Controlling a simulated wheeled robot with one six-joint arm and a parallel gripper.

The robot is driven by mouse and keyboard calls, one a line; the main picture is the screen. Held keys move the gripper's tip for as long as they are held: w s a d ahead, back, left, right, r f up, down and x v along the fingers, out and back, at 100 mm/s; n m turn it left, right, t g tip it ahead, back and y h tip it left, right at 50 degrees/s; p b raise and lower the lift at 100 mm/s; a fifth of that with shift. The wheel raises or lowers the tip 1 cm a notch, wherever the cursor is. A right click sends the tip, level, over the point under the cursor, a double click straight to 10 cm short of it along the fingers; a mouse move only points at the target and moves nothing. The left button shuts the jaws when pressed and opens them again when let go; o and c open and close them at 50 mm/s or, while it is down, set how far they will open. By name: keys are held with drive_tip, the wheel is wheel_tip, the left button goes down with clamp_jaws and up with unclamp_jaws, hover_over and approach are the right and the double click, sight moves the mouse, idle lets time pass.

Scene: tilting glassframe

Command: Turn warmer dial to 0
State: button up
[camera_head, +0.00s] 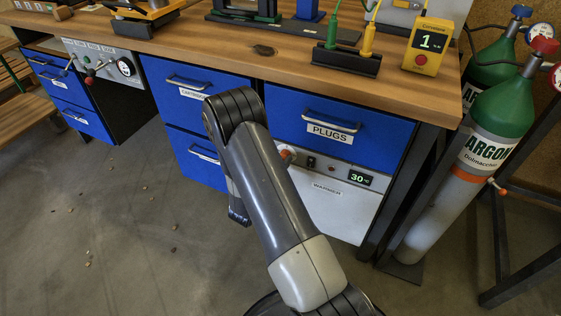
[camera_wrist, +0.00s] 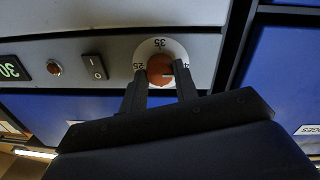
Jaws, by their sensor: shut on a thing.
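The warmer (camera_head: 335,212) is a white-grey unit below the PLUGS drawer, and its display (camera_head: 359,179) reads 30. Its red-orange dial (camera_head: 287,153) shows partly beside my arm. In the wrist view the dial (camera_wrist: 158,66) sits on a pale round scale with 25 at left, 35 at top and a partly hidden number at right. My gripper (camera_wrist: 161,72) is shut on the dial, one dark finger at each side. A dark pointer mark shows at the dial's right.
A black rocker switch (camera_wrist: 95,67) and a small red-orange indicator (camera_wrist: 54,68) lie left of the dial in the wrist view. The blue PLUGS drawer (camera_head: 345,122) is shut above the warmer. Green argon cylinders (camera_head: 490,130) stand at right. The floor at left is mostly clear.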

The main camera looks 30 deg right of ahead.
drive_tip(key=shift+c, duration=1.3)
